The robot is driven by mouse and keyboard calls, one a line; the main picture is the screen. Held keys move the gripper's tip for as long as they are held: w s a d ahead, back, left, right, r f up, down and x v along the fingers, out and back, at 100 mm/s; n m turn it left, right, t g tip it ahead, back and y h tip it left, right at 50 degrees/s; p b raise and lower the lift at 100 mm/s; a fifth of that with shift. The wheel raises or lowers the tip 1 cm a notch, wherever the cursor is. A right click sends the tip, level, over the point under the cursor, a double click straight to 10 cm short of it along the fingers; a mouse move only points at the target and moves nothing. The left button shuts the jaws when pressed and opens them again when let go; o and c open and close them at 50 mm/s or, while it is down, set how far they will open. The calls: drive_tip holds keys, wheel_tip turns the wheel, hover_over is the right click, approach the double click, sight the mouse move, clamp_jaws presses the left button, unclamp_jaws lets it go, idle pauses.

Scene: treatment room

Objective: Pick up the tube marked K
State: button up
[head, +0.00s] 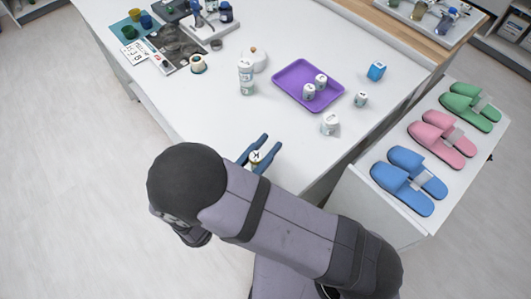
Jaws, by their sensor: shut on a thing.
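My gripper (270,143) has two blue fingers and is over the near part of the white table. It is shut on a small tube with a pale top (256,156). A dark letter shows on that top; it looks like a K, but it is too small to be sure. The tube's lower part is hidden. Other small white tubes or jars stand to the right: one near the table's right edge (329,124), one behind it (361,100), and two (309,91) (321,81) on the purple tray. Their letters are too small to read.
The purple tray (286,85) lies behind and right of my gripper. White containers (247,85), a blue jar (376,71) and a pale round item (261,58) stand farther back. Slippers (401,192) lie on the right-hand cabinet. The table's left-middle surface is clear.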

drive_tip(key=shift+r, duration=2.5)
drive_tip(key=shift+w, duration=0.1)
